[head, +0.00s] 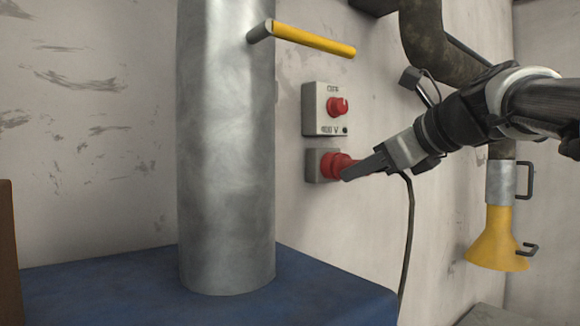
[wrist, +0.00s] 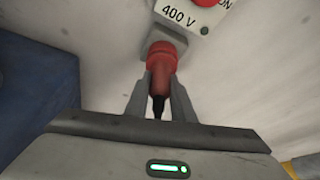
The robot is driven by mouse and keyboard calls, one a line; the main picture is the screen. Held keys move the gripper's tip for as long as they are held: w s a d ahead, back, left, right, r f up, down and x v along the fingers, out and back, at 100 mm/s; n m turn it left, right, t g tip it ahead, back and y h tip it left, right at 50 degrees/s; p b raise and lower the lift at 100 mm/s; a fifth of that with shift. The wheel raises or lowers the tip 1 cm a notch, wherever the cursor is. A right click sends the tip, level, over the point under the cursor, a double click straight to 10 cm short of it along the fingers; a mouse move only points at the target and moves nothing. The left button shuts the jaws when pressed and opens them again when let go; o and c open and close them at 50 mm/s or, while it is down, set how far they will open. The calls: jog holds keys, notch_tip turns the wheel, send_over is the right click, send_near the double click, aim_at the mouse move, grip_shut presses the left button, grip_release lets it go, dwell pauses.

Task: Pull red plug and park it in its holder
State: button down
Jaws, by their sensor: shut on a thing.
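The red plug (head: 339,163) is at the grey socket box (head: 318,168) on the wall, below the 400 V switch box. My gripper (head: 352,172) is shut on the plug from the right. In the wrist view the red plug (wrist: 161,67) sits between my two fingers (wrist: 160,95), with its collar against the grey socket (wrist: 169,38). A black cable (head: 408,235) hangs down beneath my gripper along the wall. I cannot make out a separate holder for the plug.
A grey switch box (head: 325,122) with a red knob (head: 337,106) is just above the socket. A large metal cylinder (head: 226,150) with a yellow handle (head: 315,40) stands on a blue base (head: 310,290) to the left. A yellow funnel (head: 496,245) hangs at right.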

jog(key=shift+s+d, duration=0.65)
jog(key=shift+s, duration=0.25)
jog(key=shift+s+d, duration=0.65)
jog(key=shift+s, duration=0.2)
jog(key=shift+s+d+r, duration=0.1)
jog(key=shift+s+d, duration=0.25)
jog(key=shift+s, duration=0.1)
jog(key=w+d+f+b, duration=0.5)
jog(key=d+f+b, duration=0.1)
jog(key=f, duration=1)
jog(key=w+d+f+b, duration=0.5)
jog(key=d+f, duration=0.4)
jog(key=f, duration=0.8)
jog(key=w+d+f+b, duration=0.5)
jog(key=d+f+b, duration=0.2)
jog(key=f, duration=1)
jog(key=shift+w+d, duration=0.35)
jog(key=shift+d, duration=0.25)
jog(key=shift+w+a, duration=0.1)
jog(key=shift+w+a+p, duration=0.25)
jog(key=shift+w+a, duration=0.45)
jog(key=shift+w, duration=0.25)
jog(key=shift+w+a+p, duration=0.2)
jog(key=shift+w+a, duration=0.45)
jog(key=shift+w, duration=0.25)
